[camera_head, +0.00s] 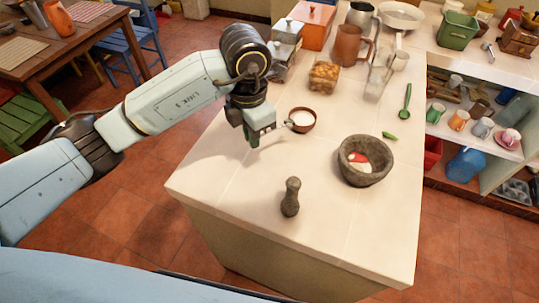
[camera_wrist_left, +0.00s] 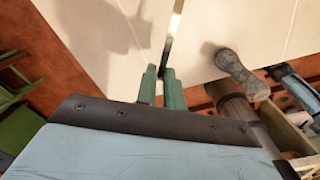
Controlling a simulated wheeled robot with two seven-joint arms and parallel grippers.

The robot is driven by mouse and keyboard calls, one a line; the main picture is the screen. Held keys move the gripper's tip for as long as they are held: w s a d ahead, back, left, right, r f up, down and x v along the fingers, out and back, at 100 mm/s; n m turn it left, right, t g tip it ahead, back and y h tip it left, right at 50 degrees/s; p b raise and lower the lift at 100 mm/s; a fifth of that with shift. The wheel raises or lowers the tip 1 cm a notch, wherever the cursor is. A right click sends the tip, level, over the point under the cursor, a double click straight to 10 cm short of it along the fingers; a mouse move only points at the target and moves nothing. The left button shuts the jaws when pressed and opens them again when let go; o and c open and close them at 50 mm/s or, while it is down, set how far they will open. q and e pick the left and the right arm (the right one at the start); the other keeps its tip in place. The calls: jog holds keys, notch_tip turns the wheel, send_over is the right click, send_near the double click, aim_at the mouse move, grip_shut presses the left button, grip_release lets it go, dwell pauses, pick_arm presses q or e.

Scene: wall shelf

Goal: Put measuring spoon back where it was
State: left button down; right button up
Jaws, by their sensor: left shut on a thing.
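My left gripper (camera_head: 264,132) is over the counter, just left of a small brown bowl (camera_head: 313,124) with white contents. It is shut on a thin metal piece, which looks like the measuring spoon (camera_head: 288,123). The spoon's far end points at the bowl's left rim; I cannot tell whether it touches it. In the left wrist view, the fingers (camera_wrist_left: 162,78) pinch the narrow metal strip (camera_wrist_left: 173,35), which runs up out of the picture. My right gripper is not in view.
A grey mortar (camera_head: 367,178) with red and white contents stands at the right, and a pestle (camera_head: 290,197) stands near the front. The left front counter is clear.

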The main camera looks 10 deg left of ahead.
pick_arm(q)
jog(key=d+n, duration=0.2)
jog(key=n, duration=0.4)
send_near(262, 173)
jog(key=shift+n, duration=0.3)
notch_tip(262, 173, down, 5)
jog(key=shift+f, duration=0.2)
jog(key=shift+w+f, duration=0.1)
jog(key=shift+f, duration=0.35)
jog(key=shift+f, duration=0.15)
jog(key=c, duration=1.5)
grip_release()
